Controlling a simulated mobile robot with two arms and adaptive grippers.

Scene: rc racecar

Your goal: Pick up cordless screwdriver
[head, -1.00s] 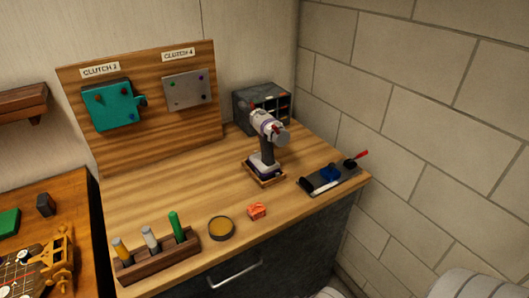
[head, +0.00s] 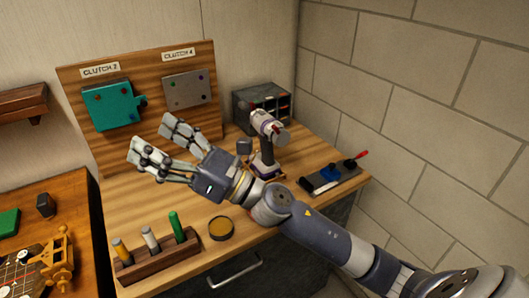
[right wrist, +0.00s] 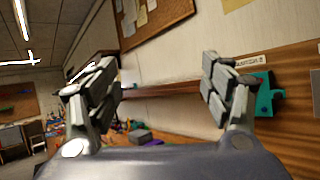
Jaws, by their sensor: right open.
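The cordless screwdriver (head: 266,142) stands upright on the wooden workbench in the head view, white and purple with a dark handle. My left gripper is not in view.
A wooden panel (head: 75,75) holds a teal plate (head: 112,107) and a grey plate (head: 187,90) behind my gripper. A drawer box (head: 262,105) stands at the back. A rack (head: 158,256), a round tin (head: 221,228) and a dark tray (head: 330,181) lie on the bench (head: 125,205). A brick wall is at right.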

